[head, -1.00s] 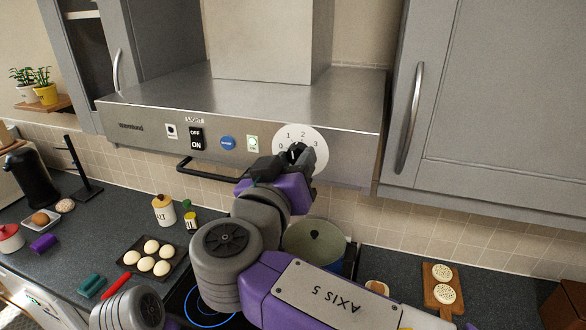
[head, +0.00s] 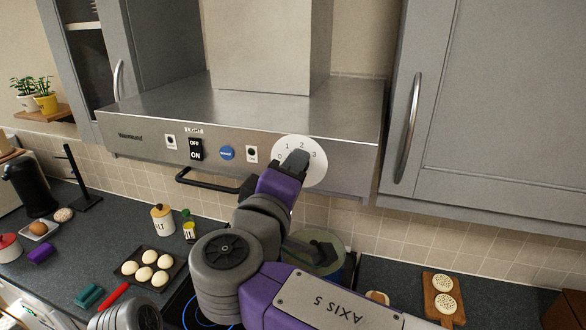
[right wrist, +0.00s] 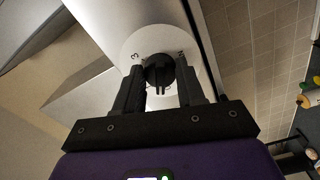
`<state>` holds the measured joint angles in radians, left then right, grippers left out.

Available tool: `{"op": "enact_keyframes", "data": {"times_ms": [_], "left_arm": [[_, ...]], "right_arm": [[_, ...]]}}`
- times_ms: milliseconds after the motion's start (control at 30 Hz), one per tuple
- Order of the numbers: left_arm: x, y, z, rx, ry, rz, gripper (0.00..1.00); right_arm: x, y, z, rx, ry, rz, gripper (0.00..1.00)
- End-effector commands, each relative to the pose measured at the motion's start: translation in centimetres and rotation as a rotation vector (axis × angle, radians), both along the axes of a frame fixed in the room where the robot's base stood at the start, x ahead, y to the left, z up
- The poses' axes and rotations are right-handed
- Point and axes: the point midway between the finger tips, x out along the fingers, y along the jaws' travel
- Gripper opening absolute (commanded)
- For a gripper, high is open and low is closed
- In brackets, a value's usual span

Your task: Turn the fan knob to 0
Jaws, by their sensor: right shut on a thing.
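The fan knob is a black knob on a white round dial (head: 316,172) at the right of the hood's front panel. In the head view the digits 1, 2 and 3 show, a 0 is partly visible, and my right gripper (head: 294,163) covers the knob. In the right wrist view the black knob (right wrist: 158,70) sits between the two fingers of my right gripper (right wrist: 161,84), which is shut on it. Its pointer setting cannot be read clearly. My left gripper is not in view.
The steel hood (head: 240,108) has switches, a blue button (head: 227,153) and a dark indicator (head: 251,153) left of the dial. A black rail (head: 207,184) juts out below. A pot (head: 322,250), a bun tray (head: 150,268) and a salt jar (head: 162,218) stand below.

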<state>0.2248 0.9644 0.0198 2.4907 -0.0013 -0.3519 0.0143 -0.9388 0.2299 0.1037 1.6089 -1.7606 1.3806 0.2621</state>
Motion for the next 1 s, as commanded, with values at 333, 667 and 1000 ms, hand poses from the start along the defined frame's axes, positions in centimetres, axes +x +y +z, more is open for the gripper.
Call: {"op": "enact_keyframes", "data": {"times_ms": [333,667,1000], "left_arm": [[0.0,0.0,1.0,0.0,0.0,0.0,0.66],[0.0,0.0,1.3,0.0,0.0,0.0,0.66],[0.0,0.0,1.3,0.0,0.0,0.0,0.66]], "right_arm": [[-0.1,0.0,0.1,-0.215,0.07,0.001,0.08],[0.0,0.0,0.1,-0.297,0.097,0.001,0.08],[0.0,0.0,0.0,-0.303,0.099,0.001,0.08]]}}
